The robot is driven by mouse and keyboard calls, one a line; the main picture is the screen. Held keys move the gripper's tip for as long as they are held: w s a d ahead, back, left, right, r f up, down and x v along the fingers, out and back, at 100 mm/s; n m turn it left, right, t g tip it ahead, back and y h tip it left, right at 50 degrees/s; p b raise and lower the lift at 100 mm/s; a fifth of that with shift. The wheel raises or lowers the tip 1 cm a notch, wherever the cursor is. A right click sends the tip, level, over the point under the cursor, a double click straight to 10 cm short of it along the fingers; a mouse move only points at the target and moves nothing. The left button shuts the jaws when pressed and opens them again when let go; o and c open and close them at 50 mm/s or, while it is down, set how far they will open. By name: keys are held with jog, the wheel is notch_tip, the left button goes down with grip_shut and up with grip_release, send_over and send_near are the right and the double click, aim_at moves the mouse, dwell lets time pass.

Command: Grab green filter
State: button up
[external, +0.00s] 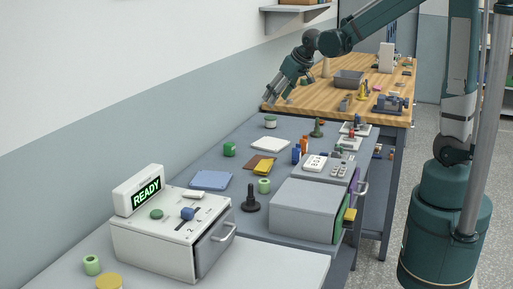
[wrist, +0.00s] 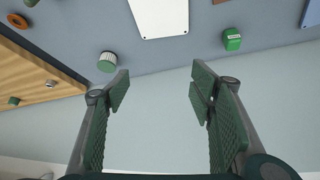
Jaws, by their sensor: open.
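My gripper (external: 277,96) is open and empty, raised near the wall at the near left edge of the wooden bench; its two green pads (wrist: 158,82) are wide apart in the wrist view. A pale ribbed cylinder with green ends (external: 271,122) stands on the grey bench below and nearer the camera; in the wrist view it (wrist: 107,62) lies just beyond the left fingertip. A green canister (external: 229,149) stands farther along the bench; in the wrist view it (wrist: 232,39) shows a pale label, up and right. Which one is the green filter I cannot tell for certain.
A white plate (external: 269,144) lies between the two green items. The wall (external: 120,105) runs close along the bench's left side. The wooden bench (external: 308,104) holds several small parts.

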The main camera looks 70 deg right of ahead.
jog(key=w+d+f+m+p, duration=0.1)
jog(key=w+d+f, duration=0.15)
jog(key=d, duration=0.25)
jog(key=w+d+f, duration=0.2)
jog(key=w+d, duration=0.1)
jog(key=d, duration=0.3)
jog(key=m+g+h+p, duration=0.1)
send_near(271, 117)
notch_tip(271, 117, down, 2)
jog(key=w, duration=0.1)
jog(key=shift+w+d, duration=0.15)
jog(key=shift+d, duration=0.05)
jog(key=shift+f, duration=0.2)
jog(key=shift+x, duration=1.2)
jog(key=shift+b+x, duration=0.75)
jog(key=shift+x, duration=1.85)
jog(key=shift+d+r, duration=0.1)
jog(key=shift+c, duration=0.3)
